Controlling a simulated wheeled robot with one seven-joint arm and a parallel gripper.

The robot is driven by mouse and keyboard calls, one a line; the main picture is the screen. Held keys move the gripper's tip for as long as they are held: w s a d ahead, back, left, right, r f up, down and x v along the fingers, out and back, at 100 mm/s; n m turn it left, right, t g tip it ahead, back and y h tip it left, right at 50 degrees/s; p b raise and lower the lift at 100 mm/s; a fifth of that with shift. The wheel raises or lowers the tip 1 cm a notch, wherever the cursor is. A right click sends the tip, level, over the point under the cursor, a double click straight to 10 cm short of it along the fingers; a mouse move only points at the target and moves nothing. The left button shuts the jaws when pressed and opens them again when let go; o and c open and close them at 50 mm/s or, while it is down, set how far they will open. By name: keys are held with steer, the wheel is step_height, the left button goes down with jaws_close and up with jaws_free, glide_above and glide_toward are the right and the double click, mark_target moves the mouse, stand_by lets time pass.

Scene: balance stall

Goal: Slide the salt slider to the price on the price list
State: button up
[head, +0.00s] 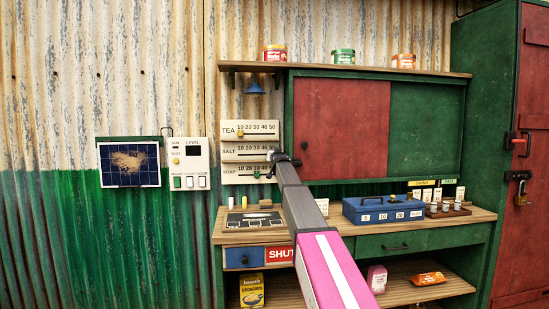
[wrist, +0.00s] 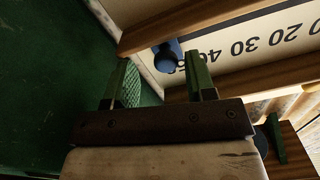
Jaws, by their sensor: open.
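The salt row (head: 240,153) is the middle of three wooden-framed price scales in the head view, between the tea row (head: 250,130) and the soap row (head: 240,170). My gripper (head: 274,157) is at the salt row's right end and hides it there. In the wrist view a blue knob (wrist: 167,55), likely the salt slider, sits at the high end of an upside-down scale (wrist: 250,42), by the 50. My gripper (wrist: 160,80) is open, its green fingers on either side of and short of the knob. I cannot tell which card is the price list.
A red and green sliding cupboard (head: 342,128) stands close to the right of the scales. Below are a counter (head: 400,228) with a blue cash box (head: 383,209), small cards (head: 322,206) and a dark board (head: 250,220). A solar panel (head: 130,164) hangs at left.

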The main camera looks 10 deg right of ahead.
steer(key=s, duration=1)
steer(key=shift+s, duration=0.4)
